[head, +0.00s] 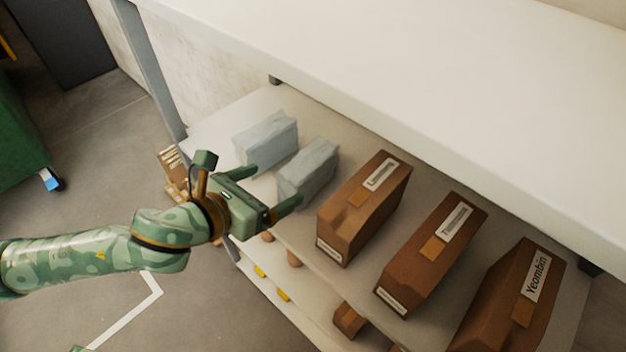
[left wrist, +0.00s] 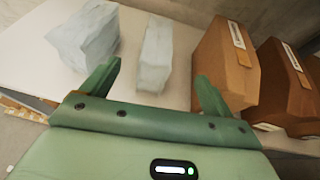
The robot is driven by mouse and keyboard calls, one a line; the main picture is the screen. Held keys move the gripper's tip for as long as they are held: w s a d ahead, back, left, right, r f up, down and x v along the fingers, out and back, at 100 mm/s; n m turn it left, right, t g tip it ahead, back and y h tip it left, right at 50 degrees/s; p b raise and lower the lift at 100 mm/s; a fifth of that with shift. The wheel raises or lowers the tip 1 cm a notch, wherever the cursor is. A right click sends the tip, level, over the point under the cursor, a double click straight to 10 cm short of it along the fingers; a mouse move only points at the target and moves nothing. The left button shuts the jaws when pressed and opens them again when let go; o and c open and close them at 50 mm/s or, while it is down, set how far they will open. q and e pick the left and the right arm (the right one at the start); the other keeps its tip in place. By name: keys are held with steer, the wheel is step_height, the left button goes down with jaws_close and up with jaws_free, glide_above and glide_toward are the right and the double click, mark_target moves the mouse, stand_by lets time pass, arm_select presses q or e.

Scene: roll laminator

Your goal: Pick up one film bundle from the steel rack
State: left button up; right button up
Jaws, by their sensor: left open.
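Two pale blue-grey wrapped bundles stand on the rack shelf. The left film bundle (head: 266,143) is near the rack's left post, and the right film bundle (head: 308,172) is beside the brown boxes. My left gripper (head: 270,188) is open and empty at the shelf's front edge, its fingers pointing toward the bundles. In the left wrist view the right film bundle (left wrist: 155,55) stands ahead between the open fingers, apart from them. The left film bundle (left wrist: 86,36) is beyond the left finger there. The steel rack (head: 230,118) has a white upper shelf over the bundles. My right gripper is not in view.
Several labelled brown boxes (head: 364,206) stand in a row right of the bundles; one (left wrist: 226,62) is close beyond the right finger. The upper shelf (head: 400,70) overhangs from above. A lower shelf holds small items. Open floor (head: 90,190) lies left of the rack.

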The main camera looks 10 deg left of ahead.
arm_select(q)
steer(key=b+x, duration=0.1)
steer(key=x, duration=0.4)
steer(key=b, duration=0.3)
glide_above(302, 188)
step_height(302, 188, down, 2)
steer(key=shift+s+f, duration=0.1)
steer(key=shift+w, duration=0.25)
steer(key=shift+s, duration=0.1)
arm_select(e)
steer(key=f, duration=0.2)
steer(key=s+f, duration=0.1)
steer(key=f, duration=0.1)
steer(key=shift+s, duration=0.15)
arm_select(q)
steer(key=c, duration=1.3)
